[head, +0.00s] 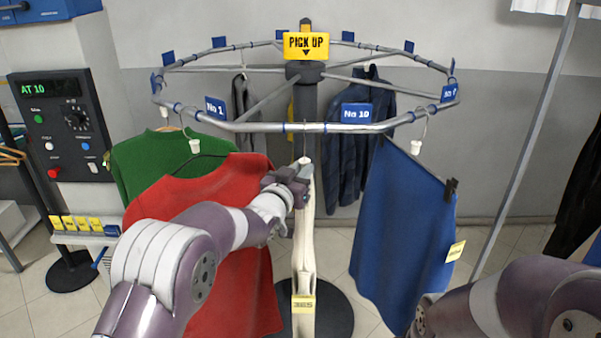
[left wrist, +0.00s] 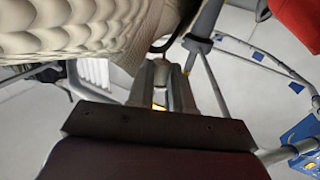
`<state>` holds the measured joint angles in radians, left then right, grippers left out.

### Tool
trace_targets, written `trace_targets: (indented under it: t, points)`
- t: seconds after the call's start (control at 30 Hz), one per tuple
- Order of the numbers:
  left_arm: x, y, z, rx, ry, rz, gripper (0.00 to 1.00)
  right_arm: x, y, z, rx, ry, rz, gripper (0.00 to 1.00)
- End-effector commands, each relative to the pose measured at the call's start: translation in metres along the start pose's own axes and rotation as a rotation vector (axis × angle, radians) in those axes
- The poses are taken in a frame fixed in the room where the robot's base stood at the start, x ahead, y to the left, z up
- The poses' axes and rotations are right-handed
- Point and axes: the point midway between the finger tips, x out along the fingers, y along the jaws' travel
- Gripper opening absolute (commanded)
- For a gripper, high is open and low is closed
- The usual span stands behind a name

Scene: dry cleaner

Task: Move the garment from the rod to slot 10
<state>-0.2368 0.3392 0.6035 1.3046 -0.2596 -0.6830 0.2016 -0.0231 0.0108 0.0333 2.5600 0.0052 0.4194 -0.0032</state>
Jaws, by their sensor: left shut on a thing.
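A cream garment (head: 304,240) with a yellow tag hangs edge-on in the middle of the head view. My left gripper (head: 298,178) is shut at its top, on the hanger neck. In the left wrist view, my left gripper (left wrist: 163,90) has its fingers closed around the pale hanger neck, beside the cream knit cloth (left wrist: 75,35). The thin hook meets the front rail of the round conveyor (head: 270,127) in the picture; whether it rests on the rail I cannot tell. The blue "No 10" sign (head: 356,113) is just right of the hook. My right gripper is out of view.
A red shirt (head: 215,200) and a green garment (head: 150,155) hang to the left, close to my left arm. A blue skirt (head: 405,225) hangs to the right. The control panel (head: 62,125) reads "AT 10". A yellow "PICK UP" sign (head: 305,45) tops the post.

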Motion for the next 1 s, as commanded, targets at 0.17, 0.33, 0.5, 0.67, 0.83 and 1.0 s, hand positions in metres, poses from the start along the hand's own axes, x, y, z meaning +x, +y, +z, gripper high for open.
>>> trace_targets:
  t: [0.17,0.33,0.5,0.67,0.83,1.0]
  points:
    - [0.0,0.0,-0.002,0.0,0.003,0.0,0.27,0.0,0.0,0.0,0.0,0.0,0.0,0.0]
    - [0.0,0.0,-0.001,0.0,0.002,0.0,0.5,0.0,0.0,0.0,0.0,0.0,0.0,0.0]
    - [0.0,0.0,0.001,0.0,-0.003,0.0,0.5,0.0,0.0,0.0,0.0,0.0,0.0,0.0]
    - [-0.012,0.0,0.003,0.0,0.0,0.0,0.5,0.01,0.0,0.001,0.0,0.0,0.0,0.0]
    - [-0.05,0.0,0.006,0.002,0.002,-0.001,0.5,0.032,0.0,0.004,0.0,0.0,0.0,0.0]
    - [-0.091,0.0,0.004,0.001,0.004,0.0,0.5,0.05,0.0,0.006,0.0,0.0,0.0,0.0]
